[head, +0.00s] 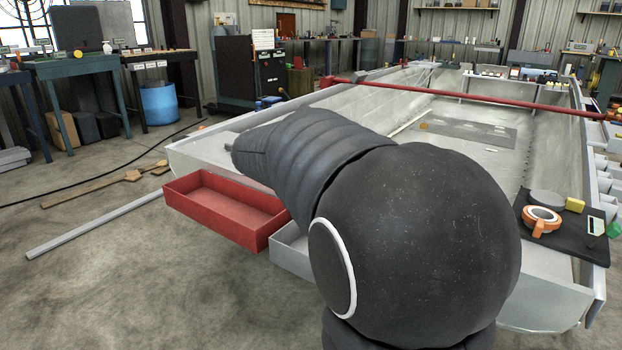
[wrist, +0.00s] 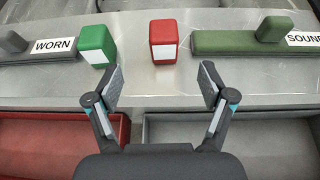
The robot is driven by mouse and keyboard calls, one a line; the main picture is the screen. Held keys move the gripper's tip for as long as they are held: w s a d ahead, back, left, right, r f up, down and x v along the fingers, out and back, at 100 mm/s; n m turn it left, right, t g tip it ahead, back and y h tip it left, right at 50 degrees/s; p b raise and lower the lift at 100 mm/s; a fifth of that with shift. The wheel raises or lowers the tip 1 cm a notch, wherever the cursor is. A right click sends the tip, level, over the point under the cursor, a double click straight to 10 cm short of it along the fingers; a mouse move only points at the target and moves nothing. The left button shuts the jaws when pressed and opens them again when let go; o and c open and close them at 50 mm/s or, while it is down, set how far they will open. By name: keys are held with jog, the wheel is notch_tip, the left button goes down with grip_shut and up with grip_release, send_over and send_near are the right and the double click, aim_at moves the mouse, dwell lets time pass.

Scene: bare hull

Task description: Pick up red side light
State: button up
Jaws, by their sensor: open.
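The red side light (wrist: 164,40) is a small red block with a white front face. In the wrist view it stands on the grey metal surface, ahead of my gripper and between the lines of its two fingers. My gripper (wrist: 158,88) is open and empty, with its fingertips short of the red light and apart from it. In the head view my dark arm hides the gripper and the red light.
A green block (wrist: 97,45) with a white face stands just left of the red light. A "WORN" label (wrist: 54,46) and a green bar (wrist: 235,43) by a "SOUND" label flank them. A red tray (head: 225,208) and a grey tray (wrist: 240,135) hang at the near edge.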

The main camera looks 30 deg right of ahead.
jog(key=x, duration=0.8)
jog(key=shift+w+d+b, duration=0.2)
jog(key=shift+d+b, duration=0.15)
jog(key=shift+b, duration=0.05)
jog(key=x, duration=0.3)
jog(key=b+x, duration=0.1)
jog(key=shift+s+d+f, duration=0.15)
jog(key=shift+s+f, duration=0.1)
jog(key=shift+f, duration=0.15)
jog(key=shift+w+d+f, duration=0.1)
jog(key=shift+w+d, duration=0.1)
jog(key=shift+d, duration=0.2)
jog(key=shift+c, duration=0.2)
jog(key=c, duration=1.3)
